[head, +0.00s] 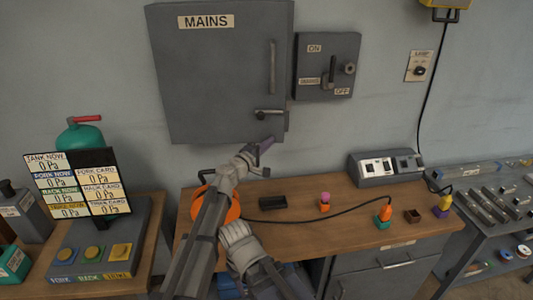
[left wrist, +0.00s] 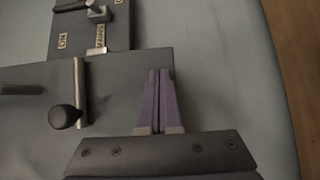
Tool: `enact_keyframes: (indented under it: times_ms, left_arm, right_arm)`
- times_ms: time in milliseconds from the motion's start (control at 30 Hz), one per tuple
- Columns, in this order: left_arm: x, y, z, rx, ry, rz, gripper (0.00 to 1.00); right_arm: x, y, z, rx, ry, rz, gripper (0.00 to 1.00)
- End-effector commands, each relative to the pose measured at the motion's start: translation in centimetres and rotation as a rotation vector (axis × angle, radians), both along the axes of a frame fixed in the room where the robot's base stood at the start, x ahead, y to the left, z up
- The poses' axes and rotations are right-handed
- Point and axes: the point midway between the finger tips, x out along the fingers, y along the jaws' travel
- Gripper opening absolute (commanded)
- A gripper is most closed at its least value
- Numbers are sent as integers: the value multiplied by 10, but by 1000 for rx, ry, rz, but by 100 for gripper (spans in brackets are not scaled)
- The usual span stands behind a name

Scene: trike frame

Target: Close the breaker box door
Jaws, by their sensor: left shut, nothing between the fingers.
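The grey breaker box door (head: 225,70), labelled MAINS, is on the wall and looks shut or nearly flush; I cannot tell whether a small gap remains. It has a long vertical handle (head: 272,68) and a lever latch (head: 268,113) near its lower right corner. My left gripper (head: 265,143), with purple fingers, is shut and empty at the box's lower right edge, just below the latch. In the left wrist view the fingers (left wrist: 158,95) lie over the grey panel's edge, beside the latch knob (left wrist: 62,117); contact is unclear.
A switch box (head: 326,66) marked ON and OFF is mounted right of the breaker box. Below is a wooden bench (head: 350,203) with a cable, small plugs and a grey meter box (head: 386,167). A display stand (head: 78,184) with buttons stands at left.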

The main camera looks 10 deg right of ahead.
Motion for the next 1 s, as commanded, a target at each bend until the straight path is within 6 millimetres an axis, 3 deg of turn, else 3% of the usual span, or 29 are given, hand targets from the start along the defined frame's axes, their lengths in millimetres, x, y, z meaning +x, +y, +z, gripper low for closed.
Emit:
enact_keyframes:
  times_ms: [100,333,1000]
  left_arm:
    - [25,-6,0,0,0,0,0]
    - [49,-10,0,0,0,0,0]
    - [61,-10,1,-2,1,7,0]
  right_arm:
    - [0,0,0,0,0,0,50]
    - [0,0,0,0,0,0,50]
    - [0,0,0,0,0,0,50]
